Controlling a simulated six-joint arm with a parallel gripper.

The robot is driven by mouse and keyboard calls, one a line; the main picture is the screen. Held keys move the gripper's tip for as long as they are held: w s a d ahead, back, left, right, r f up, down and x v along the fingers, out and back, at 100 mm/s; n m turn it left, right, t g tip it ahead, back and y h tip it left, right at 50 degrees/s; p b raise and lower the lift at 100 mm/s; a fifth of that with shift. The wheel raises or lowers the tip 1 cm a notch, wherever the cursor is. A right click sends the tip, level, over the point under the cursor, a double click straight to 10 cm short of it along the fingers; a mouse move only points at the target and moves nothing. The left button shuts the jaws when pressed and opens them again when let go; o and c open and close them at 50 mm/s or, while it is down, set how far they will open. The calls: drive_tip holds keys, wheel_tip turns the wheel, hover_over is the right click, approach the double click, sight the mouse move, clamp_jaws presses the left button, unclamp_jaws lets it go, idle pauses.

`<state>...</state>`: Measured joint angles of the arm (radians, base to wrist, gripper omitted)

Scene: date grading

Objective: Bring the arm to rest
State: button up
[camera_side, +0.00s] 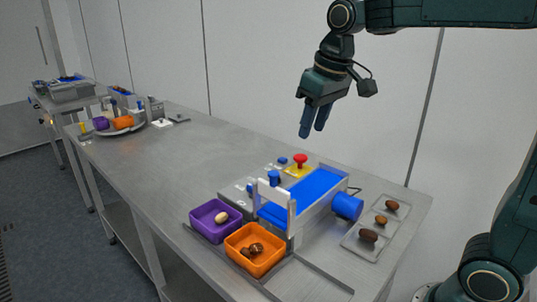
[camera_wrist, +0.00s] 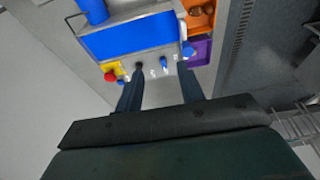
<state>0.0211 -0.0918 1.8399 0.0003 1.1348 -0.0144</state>
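My gripper (camera_side: 314,120) is high above the steel table, over the back of the blue-belted machine. In the wrist view its two dark blue fingers (camera_wrist: 163,95) are spread apart with nothing between them. The machine (camera_side: 316,187) has a blue belt, a white arch at its front end and a blue roller (camera_side: 347,206) at its side. An orange bin (camera_side: 256,250) holds dark brown dates. A purple bin (camera_side: 215,221) beside it holds one pale date (camera_side: 221,217).
A red emergency button (camera_side: 300,159) on a yellow base stands behind the belt. Further along the table are a plate (camera_side: 119,128) with purple and orange bins and other small gear. The table's middle (camera_side: 190,165) is bare. A white panelled wall stands behind.

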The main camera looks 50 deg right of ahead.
drive_tip(key=s+f+t, duration=0.1)
drive_tip(key=s+f, duration=0.2)
drive_tip(key=s, duration=0.6)
drive_tip(key=s+f+t, duration=0.1)
drive_tip(key=s+f, duration=0.2)
drive_tip(key=s, duration=0.6)
drive_tip(key=shift+a+f+t, duration=0.15)
drive_tip(key=shift+a+t, duration=0.15)
drive_tip(key=shift+a, duration=0.1)
drive_tip(key=shift+c, duration=0.2)
